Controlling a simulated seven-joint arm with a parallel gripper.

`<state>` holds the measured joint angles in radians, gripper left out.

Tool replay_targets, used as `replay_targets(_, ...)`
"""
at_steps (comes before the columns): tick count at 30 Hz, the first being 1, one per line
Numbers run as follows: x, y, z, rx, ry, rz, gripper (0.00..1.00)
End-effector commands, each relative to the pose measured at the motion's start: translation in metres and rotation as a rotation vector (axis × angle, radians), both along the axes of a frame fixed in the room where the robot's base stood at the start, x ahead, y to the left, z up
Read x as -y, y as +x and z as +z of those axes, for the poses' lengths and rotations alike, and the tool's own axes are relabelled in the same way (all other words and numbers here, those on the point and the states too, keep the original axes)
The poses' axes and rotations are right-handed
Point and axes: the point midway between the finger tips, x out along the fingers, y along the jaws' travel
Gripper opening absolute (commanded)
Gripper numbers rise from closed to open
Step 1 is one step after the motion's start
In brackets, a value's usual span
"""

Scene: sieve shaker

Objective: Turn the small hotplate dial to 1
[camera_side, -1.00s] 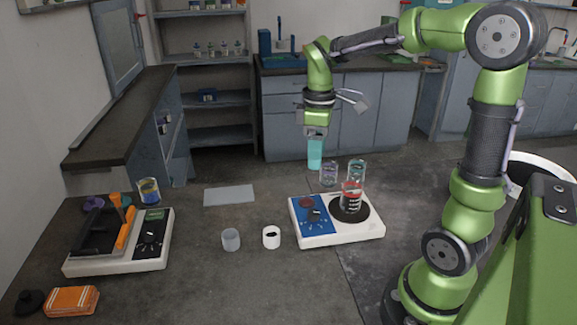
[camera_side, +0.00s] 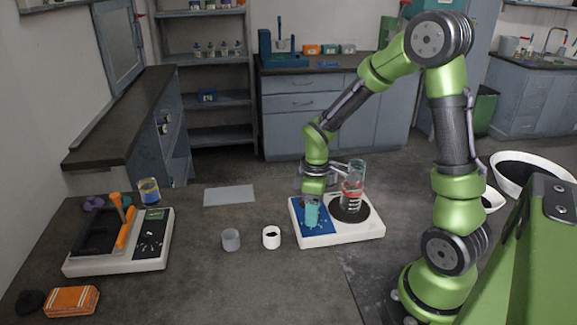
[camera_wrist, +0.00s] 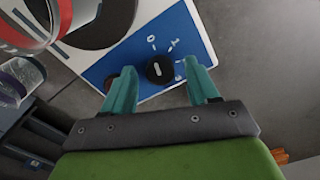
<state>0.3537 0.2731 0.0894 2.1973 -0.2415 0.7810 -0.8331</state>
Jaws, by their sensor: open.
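The hotplate (camera_side: 345,236) is a white unit with a blue control panel (camera_side: 298,211) on its left. Its small black dial (camera_wrist: 160,69) shows in the wrist view with a pale pointer line and white marks around it on the blue panel (camera_wrist: 118,66). My gripper (camera_side: 311,226) is lowered over the panel and hides the dial in the side view. In the wrist view, my gripper (camera_wrist: 160,77) is open, with one teal finger on each side of the dial. I cannot tell whether either finger touches it.
A beaker with red marking (camera_side: 352,198) stands on the round black heating plate (camera_side: 361,212), close right of my gripper. A grey cup (camera_side: 231,240) and a white cup (camera_side: 271,237) stand left of the hotplate. A shaker (camera_side: 118,260) is at far left.

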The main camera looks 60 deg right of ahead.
Motion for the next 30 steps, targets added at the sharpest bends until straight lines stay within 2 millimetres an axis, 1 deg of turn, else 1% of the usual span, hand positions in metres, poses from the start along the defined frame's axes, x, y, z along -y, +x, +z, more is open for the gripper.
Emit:
replay_targets(8,-0.0001,-0.0001,-0.0014,0.0,0.0,0.0,0.59)
replay_targets(18,-0.0001,-0.0001,-0.0011,-0.001,0.0,0.0,0.07)
replay_targets(19,-0.0001,-0.0001,-0.001,-0.001,0.0,0.0,0.03)
replay_targets(25,-0.0001,-0.0001,-0.0009,-0.001,0.0,-0.014,0.03)
replay_targets(30,-0.0002,-0.0001,-0.0008,-0.001,0.0,-0.071,0.03)
